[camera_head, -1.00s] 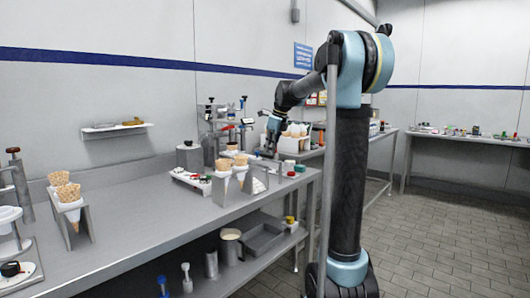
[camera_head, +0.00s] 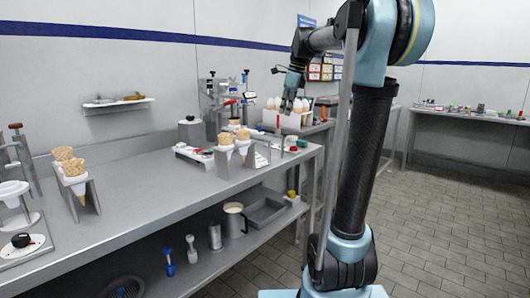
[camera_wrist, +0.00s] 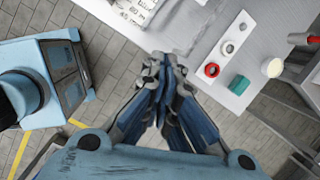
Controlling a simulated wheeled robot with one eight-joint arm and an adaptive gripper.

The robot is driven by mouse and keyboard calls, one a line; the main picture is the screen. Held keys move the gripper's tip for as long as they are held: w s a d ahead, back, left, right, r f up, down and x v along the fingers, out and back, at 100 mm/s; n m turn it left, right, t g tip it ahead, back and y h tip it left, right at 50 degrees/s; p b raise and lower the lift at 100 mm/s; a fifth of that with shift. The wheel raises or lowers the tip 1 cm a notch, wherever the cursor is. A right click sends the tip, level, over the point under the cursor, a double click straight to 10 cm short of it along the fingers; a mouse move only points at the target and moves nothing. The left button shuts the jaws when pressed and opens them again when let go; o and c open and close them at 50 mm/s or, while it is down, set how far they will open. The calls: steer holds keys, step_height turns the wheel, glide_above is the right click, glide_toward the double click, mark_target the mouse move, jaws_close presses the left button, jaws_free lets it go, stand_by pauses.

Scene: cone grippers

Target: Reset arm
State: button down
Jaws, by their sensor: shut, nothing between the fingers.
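My gripper (camera_head: 287,106) hangs at the end of my bent arm, above the far right end of the long steel counter (camera_head: 130,212). It points downward in the head view. In the wrist view my gripper (camera_wrist: 164,62) has its fingers drawn together, with no object between them. It is apart from the counter and the things on it. Its exact height over the counter is hard to judge.
A holder with cones (camera_head: 77,190) stands at the counter's left, and another cone holder (camera_head: 233,160) stands near its right end. A red ring (camera_wrist: 212,70) and a green block (camera_wrist: 238,85) lie below my gripper. Floor to the right is clear.

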steer(key=s+d+f+n+h, duration=0.1)
steer(key=s+d+f+n, duration=0.2)
steer(key=s+f+n, duration=0.4)
steer(key=s+d+f+n, duration=0.2)
steer(key=s+f+n, duration=0.5)
steer(key=s+f, duration=0.8)
steer(key=s+d+f+n+h, duration=0.1)
steer(key=s+d+f+n, duration=0.2)
steer(key=s+f+n, duration=0.5)
steer(key=s+f, duration=0.3)
steer(key=s, duration=0.1)
steer(key=shift+s+d+f+h, duration=0.3)
steer(key=shift+d+f, duration=0.05)
steer(key=shift+f, duration=0.05)
steer(key=shift+w+f, duration=0.2)
steer(key=shift+w, duration=0.25)
